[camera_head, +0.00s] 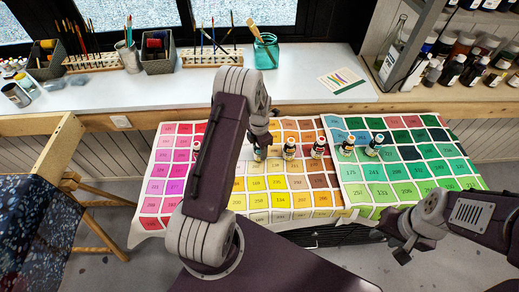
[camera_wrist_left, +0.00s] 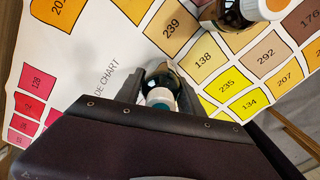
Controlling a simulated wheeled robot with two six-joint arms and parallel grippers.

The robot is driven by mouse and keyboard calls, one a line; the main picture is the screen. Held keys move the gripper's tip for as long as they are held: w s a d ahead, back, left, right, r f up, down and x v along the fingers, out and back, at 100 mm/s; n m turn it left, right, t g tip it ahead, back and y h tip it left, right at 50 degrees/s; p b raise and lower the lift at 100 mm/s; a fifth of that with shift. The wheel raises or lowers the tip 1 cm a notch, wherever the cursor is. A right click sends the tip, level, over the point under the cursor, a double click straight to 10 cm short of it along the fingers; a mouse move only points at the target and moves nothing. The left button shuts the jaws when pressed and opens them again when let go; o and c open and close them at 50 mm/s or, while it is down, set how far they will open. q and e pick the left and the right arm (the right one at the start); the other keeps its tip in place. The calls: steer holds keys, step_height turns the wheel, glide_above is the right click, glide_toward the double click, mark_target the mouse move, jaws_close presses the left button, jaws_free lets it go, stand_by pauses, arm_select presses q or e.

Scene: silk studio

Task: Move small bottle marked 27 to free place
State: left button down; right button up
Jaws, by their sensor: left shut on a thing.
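My left gripper (camera_wrist_left: 160,88) is shut on a small dark bottle (camera_wrist_left: 160,97) with a pale top, seen between the fingers in the left wrist view. In the head view this bottle (camera_head: 260,154) is mostly hidden by my left arm, over the yellow-orange colour chart (camera_head: 283,190). I cannot read a number on it. Other small bottles stand in a row to its right: two on this chart (camera_head: 289,149) (camera_head: 318,149) and two on the green chart (camera_head: 375,145). My right gripper (camera_head: 390,246) is open and empty at the lower right.
A pink chart (camera_head: 166,180) lies at the left with one small bottle (camera_head: 196,151) on it. Behind is a white counter (camera_head: 310,85) with brush racks and a teal jar (camera_head: 266,52). A shelf of bottles (camera_head: 480,62) stands at the right. The charts' front squares look clear.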

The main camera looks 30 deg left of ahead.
arm_select(q)
steer(key=c, duration=0.7)
jaws_free()
steer(key=shift+f, duration=0.1)
step_height(320, 180, up, 12)
steer(key=shift+r, duration=0.2)
steer(key=s+d+r+m, duration=0.1)
steer(key=s+d+m, duration=0.2)
steer(key=s+m, duration=0.3)
steer(key=s+d+r+m, duration=0.1)
steer(key=s+d+m, duration=0.3)
steer(key=m, duration=0.9)
steer(key=s+d+r+m+t, duration=0.1)
steer(key=s+d+m, duration=0.3)
steer(key=s+m, duration=0.4)
steer(key=shift+s+m, duration=0.2)
steer(key=shift+m, duration=1.1)
